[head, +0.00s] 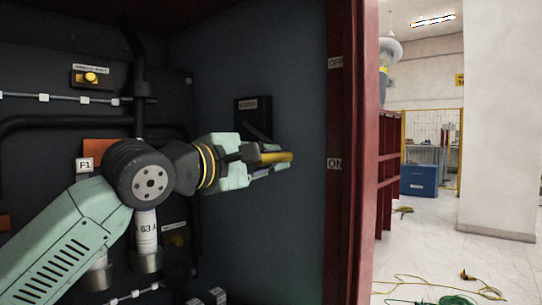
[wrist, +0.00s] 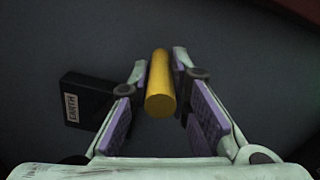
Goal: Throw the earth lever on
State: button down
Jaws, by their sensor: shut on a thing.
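The earth lever's yellow handle (head: 277,157) sticks out from the cabinet's dark right inner wall. In the wrist view the handle (wrist: 160,88) stands between my two purple-padded fingers. My gripper (head: 270,163) is shut on it, and it also shows in the wrist view (wrist: 160,65). A black box (head: 253,108) is on the wall beside the lever; its label reads EARTH in the wrist view (wrist: 85,105). The lever's pivot is hidden.
The red cabinet frame (head: 350,230) stands close to the right of my gripper. Behind my arm are black pipes, a yellow knob (head: 91,77) and a white bushing (head: 146,232). Outside, cables lie on the pale floor (head: 420,260) and a blue box (head: 419,180) stands farther back.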

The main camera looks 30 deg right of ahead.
jog(key=shift+s+d+f, duration=0.1)
jog(key=shift+f, duration=0.25)
jog(key=c, duration=1.8)
grip_release()
jog(key=o, duration=0.3)
jog(key=shift+r, duration=0.1)
jog(key=shift+a+r, duration=0.1)
jog(key=shift+a, duration=0.1)
jog(key=shift+a, duration=0.35)
jog(key=v, duration=0.6)
jog(key=shift+s+a, duration=0.2)
jog(key=shift+a, duration=0.05)
